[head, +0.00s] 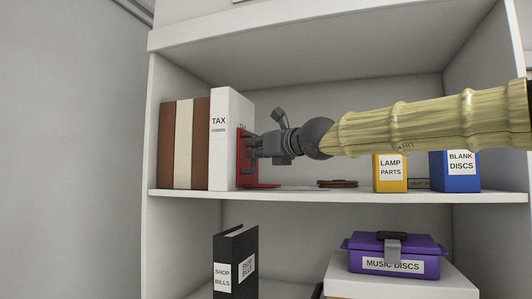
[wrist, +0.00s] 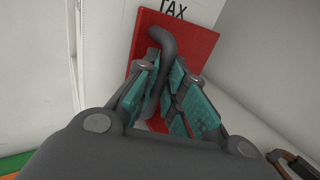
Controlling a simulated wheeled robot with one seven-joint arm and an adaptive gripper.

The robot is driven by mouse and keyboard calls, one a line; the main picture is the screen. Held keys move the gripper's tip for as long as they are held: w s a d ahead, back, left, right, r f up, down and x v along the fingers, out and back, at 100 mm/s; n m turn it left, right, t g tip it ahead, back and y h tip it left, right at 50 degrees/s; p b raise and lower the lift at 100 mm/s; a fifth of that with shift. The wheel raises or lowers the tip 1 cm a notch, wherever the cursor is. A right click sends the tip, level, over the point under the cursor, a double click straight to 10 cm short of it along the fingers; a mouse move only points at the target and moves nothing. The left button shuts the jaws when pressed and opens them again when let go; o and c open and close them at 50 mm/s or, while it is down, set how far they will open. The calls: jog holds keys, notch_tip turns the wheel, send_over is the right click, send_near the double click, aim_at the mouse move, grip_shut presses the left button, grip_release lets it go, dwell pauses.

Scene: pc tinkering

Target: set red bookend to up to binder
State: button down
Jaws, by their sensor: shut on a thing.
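The red bookend (head: 262,186) stands upright on the upper shelf, its foot on or very near the board. Its upright plate is beside the right face of the white TAX binder (head: 219,150), close against it; I cannot tell if they touch. My gripper (head: 252,146) reaches in from the right and is shut on the bookend. In the wrist view the red plate (wrist: 198,48) lies in front of the white binder face (wrist: 192,10). A dark curved handle passes between the teal finger pads of my gripper (wrist: 172,100). The fingers hide part of the plate.
Brown and cream books (head: 184,145) stand left of the binder. A small brown coil (head: 338,183), a yellow LAMP PARTS box (head: 390,174) and a blue BLANK DISCS box (head: 460,172) sit to the right. Below are a black SHOP BILLS binder (head: 222,268) and a purple case (head: 420,258).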

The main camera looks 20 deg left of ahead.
jog(key=shift+a+r, duration=0.1)
jog(key=shift+a, duration=0.1)
jog(key=shift+d, duration=0.1)
jog(key=c, duration=1.8)
grip_release()
jog(key=o, duration=0.3)
jog(key=v, duration=1.2)
